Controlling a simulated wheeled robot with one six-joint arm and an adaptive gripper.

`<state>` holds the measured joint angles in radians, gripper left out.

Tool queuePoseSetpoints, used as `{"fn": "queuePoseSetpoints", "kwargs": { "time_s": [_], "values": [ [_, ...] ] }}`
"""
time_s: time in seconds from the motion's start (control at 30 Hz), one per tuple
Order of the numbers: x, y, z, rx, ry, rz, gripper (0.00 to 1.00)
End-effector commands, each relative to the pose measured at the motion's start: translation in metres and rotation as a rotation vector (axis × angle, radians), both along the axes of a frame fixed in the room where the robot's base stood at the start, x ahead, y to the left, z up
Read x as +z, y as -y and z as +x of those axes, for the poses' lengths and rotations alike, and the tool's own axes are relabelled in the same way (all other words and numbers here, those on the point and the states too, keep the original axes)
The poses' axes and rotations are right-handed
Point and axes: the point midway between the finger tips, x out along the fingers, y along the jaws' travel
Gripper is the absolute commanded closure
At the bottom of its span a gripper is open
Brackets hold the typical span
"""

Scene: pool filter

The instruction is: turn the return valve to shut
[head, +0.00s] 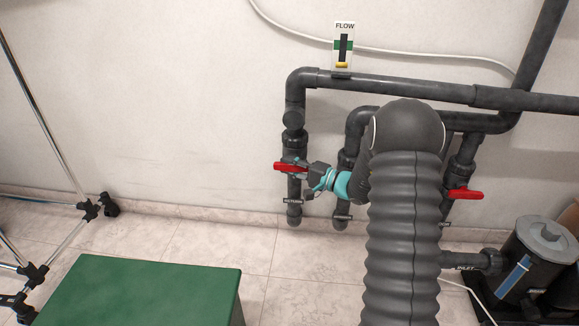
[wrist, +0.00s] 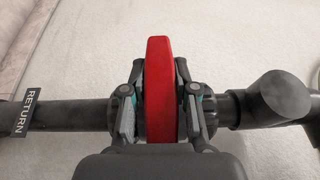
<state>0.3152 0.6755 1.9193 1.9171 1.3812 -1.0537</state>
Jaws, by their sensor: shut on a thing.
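The return valve's red handle (head: 286,167) sits on the left vertical pipe, lying across that pipe. In the wrist view the red handle (wrist: 161,90) stands between the two fingers, at right angles to the dark pipe (wrist: 70,115). A tag reading RETURN (wrist: 26,112) hangs on this pipe to the left. My gripper (head: 305,168) is shut on the handle from the right; it also fills the lower middle of the wrist view (wrist: 162,110). The FLOW gauge (head: 343,48) on the wall has a green band, with its yellow marker at the bottom.
Another red handle (head: 465,194) is on the right pipe, set across it. My arm hides part of the middle pipework. A pump or filter unit (head: 530,258) stands at lower right. A green-topped box (head: 135,290) and a metal frame (head: 50,130) are at left.

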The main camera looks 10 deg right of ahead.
Motion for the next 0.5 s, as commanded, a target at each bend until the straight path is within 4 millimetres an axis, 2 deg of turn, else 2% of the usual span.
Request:
{"fn": "queuePoseSetpoints", "kwargs": {
  "time_s": [0.33, 0.37, 0.43, 0.5],
  "values": [
    [0.0009, -0.0019, -0.0005, 0.005, 0.002, 0.002, 1.0],
    [0.0009, -0.0019, -0.0006, 0.005, 0.002, 0.002, 0.67],
    [0.0008, -0.0019, -0.0005, 0.005, 0.002, 0.002, 0.49],
    [0.0007, -0.0011, -0.0004, 0.003, 0.001, 0.002, 0.46]
  ]
}}
